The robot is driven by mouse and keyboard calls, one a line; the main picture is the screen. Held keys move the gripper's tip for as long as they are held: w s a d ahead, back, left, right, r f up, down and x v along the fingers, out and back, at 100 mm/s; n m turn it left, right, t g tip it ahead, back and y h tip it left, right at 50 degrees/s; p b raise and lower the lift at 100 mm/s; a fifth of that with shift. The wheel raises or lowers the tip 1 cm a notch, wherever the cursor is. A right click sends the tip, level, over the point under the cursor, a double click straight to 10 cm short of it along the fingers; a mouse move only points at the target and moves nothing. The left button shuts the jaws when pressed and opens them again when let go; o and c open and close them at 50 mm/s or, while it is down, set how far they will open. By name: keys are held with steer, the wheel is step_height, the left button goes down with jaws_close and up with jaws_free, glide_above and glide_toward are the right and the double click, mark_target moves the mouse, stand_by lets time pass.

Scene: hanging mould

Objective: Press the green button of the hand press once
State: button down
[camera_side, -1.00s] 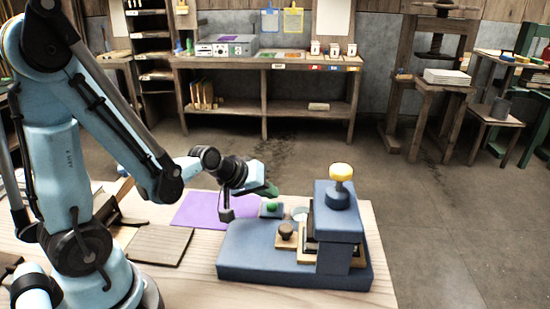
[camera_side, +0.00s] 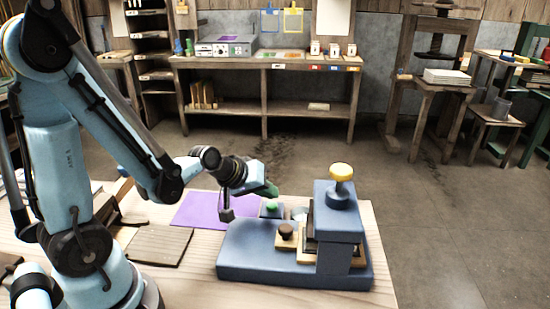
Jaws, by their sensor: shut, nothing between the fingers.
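The green button (camera_side: 271,207) sits on a small blue block at the back left of the base. My gripper (camera_side: 228,213) is shut and empty, pointing down just left of the button and a little apart from it in the picture. Whether its tips touch the surface below, I cannot tell.
A purple sheet (camera_side: 195,211) lies behind and left of the press. A brown ribbed board (camera_side: 160,246) lies left of the base. A dark round knob (camera_side: 286,230) stands on a wooden piece on the base, close to the button. The table's right edge is just past the press.

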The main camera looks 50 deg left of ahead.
mark_target(268, 206)
steer(key=shift+f, duration=0.15)
steer(key=shift+f, duration=0.3)
steer(key=shift+f, duration=0.5)
stand_by(0.8)
steer(key=shift+r, duration=0.95)
steer(key=shift+r, duration=0.1)
steer(key=shift+r, duration=2.4)
